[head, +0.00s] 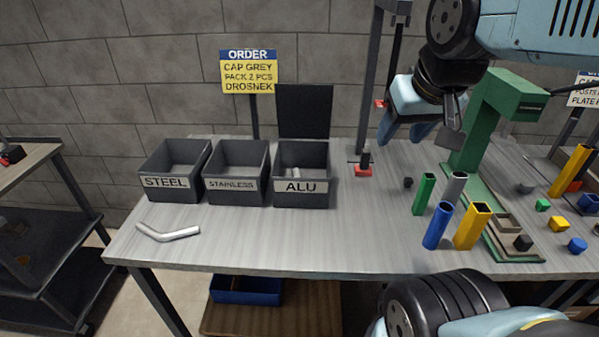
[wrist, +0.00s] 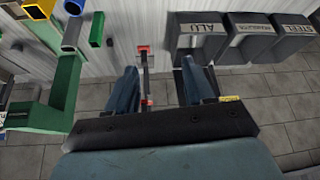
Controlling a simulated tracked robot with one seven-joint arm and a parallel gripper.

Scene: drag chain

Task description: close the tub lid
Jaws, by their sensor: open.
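Three dark grey open tubs stand in a row on the table, labelled STEEL (head: 174,182), STAINLESS (head: 233,185) and ALU (head: 301,187). A dark flat lid (head: 304,110) stands upright at the back of the ALU tub, open. Something pale lies inside the ALU tub. The ALU tub also shows in the wrist view (wrist: 204,41); I cannot clearly make out its lid there. My gripper (head: 420,132) is open and empty, raised above the table to the right of the lid, apart from it. Its two spread fingers show in the wrist view (wrist: 159,72).
A red-based clamp post (head: 363,165) stands between the ALU tub and my gripper. A green press frame (head: 485,120) and several coloured tubes (head: 437,226) are at the right. A bent silver tube (head: 167,233) lies front left. The front middle of the table is clear.

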